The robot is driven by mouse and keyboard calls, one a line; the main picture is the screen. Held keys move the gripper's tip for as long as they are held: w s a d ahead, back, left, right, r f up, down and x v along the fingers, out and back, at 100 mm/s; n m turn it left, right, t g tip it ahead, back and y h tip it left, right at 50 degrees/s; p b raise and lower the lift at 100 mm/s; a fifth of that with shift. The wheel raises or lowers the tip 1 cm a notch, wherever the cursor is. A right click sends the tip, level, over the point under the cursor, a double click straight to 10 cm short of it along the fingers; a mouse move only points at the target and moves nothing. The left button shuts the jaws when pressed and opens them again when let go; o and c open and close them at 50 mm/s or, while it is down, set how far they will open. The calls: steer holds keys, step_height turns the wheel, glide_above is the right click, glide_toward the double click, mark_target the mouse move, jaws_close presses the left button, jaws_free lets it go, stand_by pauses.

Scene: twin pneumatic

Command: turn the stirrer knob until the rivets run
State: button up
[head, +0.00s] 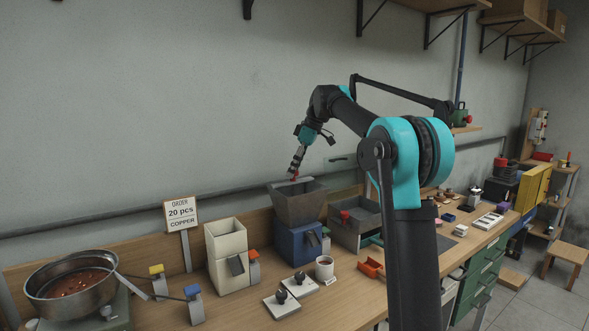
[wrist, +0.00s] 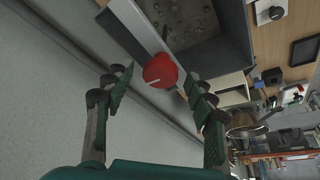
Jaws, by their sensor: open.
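The red stirrer knob (wrist: 160,71) has a pale pointer line and sits by a light bar along the edge of the grey hopper (wrist: 208,60). In the head view the hopper (head: 298,205) stands on a blue base (head: 298,243), with a small red spot of the knob (head: 294,179) at its back rim. My gripper (head: 295,172) is above that rim, pointing down. In the wrist view its fingers (wrist: 157,80) are open, one on each side of the knob, with gaps visible. Small pieces lie in the hopper; whether they move cannot be told.
A sign (head: 181,212) reads 20 pcs copper. A metal bowl (head: 40,300) with copper-coloured pieces and a cream hopper (head: 226,240) stand left. A grey bin (head: 350,236) is close on the right. The wall is close behind.

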steer(key=c, duration=1.1)
steer(key=shift+c, duration=0.3)
steer(key=shift+m, duration=0.3)
